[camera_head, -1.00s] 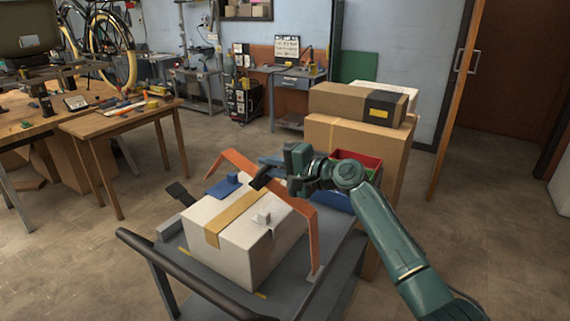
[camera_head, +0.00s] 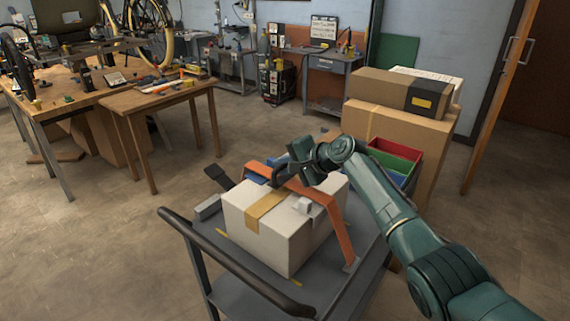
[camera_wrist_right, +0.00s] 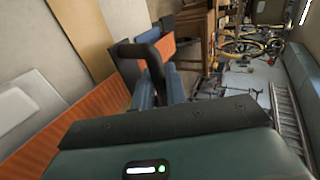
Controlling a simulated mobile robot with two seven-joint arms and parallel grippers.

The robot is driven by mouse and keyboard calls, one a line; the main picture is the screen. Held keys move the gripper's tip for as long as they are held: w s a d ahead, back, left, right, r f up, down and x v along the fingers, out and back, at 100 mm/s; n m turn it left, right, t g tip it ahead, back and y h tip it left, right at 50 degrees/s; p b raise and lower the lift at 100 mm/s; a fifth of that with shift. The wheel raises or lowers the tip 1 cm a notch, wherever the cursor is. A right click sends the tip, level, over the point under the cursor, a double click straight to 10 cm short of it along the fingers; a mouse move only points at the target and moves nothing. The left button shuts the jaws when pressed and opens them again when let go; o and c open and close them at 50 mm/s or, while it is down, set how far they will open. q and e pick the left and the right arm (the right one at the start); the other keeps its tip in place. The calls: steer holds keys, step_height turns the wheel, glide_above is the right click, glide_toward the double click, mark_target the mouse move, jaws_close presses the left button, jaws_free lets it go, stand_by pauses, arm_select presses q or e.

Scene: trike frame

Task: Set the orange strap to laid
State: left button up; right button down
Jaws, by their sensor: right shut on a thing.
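The orange strap (camera_head: 339,229) is a bent band that rises from the right side of the cart and passes over the white box (camera_head: 268,239). Its far end (camera_head: 258,168) shows behind the box. My right gripper (camera_head: 285,179) is over the box top and appears shut on the strap's middle, with the exact contact partly hidden by the gripper. In the right wrist view the strap (camera_wrist_right: 75,122) runs in from the left to the gripper, and a dark hooked piece (camera_wrist_right: 150,52) stands at the fingers. My left gripper is not in view.
Red and green bins (camera_head: 395,160) and stacked cartons (camera_head: 400,125) stand behind, right. A wooden table (camera_head: 160,97) is left.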

steer(key=shift+w+r, duration=0.1)
steer(key=shift+r, duration=0.3)
steer(key=c, duration=1.6)
jaws_free()
steer(key=shift+a, duration=0.1)
steer(key=shift+c, duration=0.2)
steer(key=shift+o, duration=0.8)
steer(key=shift+f, duration=0.25)
steer(key=shift+d, duration=0.2)
steer(key=v, duration=1.3)
steer(key=shift+a+r, duration=0.1)
steer(key=shift+r, duration=0.05)
